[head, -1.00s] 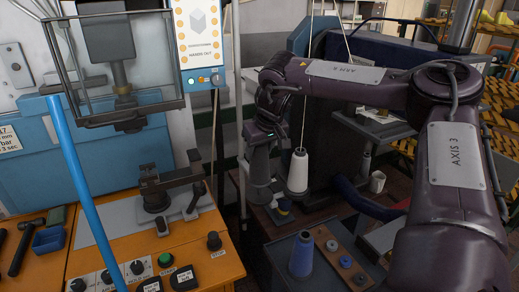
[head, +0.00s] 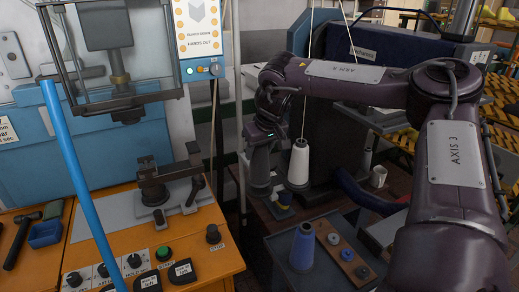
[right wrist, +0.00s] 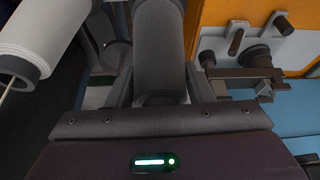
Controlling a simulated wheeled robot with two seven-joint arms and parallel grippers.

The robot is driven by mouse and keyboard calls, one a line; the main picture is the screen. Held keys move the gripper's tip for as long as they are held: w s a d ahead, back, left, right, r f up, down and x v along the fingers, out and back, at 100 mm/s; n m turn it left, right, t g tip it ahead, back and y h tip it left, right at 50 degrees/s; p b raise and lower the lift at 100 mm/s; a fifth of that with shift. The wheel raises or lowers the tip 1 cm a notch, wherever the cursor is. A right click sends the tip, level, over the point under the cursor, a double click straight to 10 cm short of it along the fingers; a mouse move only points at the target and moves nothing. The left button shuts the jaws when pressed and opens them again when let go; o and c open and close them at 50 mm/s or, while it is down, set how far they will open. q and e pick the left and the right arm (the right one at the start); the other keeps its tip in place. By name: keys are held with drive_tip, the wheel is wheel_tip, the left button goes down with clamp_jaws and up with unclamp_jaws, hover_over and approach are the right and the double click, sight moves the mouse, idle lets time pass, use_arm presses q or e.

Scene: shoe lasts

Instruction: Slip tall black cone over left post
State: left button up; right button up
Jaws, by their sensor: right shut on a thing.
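My right gripper (head: 262,145) comes in from the right and is shut on the tall black cone (head: 259,171), which hangs upright from it. In the right wrist view the cone (right wrist: 160,65) shows dark grey between the two fingers. The cone is just left of a white thread cone (head: 299,165), with a small gap. I cannot make out the left post; the cone and gripper may hide it, and I cannot tell whether the cone is around it. My left gripper is not in view.
The white cone also shows in the right wrist view (right wrist: 35,40), close to the held cone. A blue cone (head: 302,248) stands nearer, beside a brown strip (head: 338,255) with several round pieces. The orange bench (head: 205,245) with a dark clamp (head: 168,183) lies left.

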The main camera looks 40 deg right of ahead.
drive_tip(key=shift+f+b, duration=0.85)
drive_tip(key=shift+f, duration=0.15)
drive_tip(key=o, duration=1.5)
drive_tip(key=b+v, duration=0.1)
drive_tip(key=v, duration=0.6)
drive_tip(key=shift+s+r+b, duration=0.2)
drive_tip(key=shift+r+b, duration=0.1)
drive_tip(key=shift+r, duration=0.05)
drive_tip(key=shift+a+f, duration=0.1)
drive_tip(key=shift+a, duration=0.05)
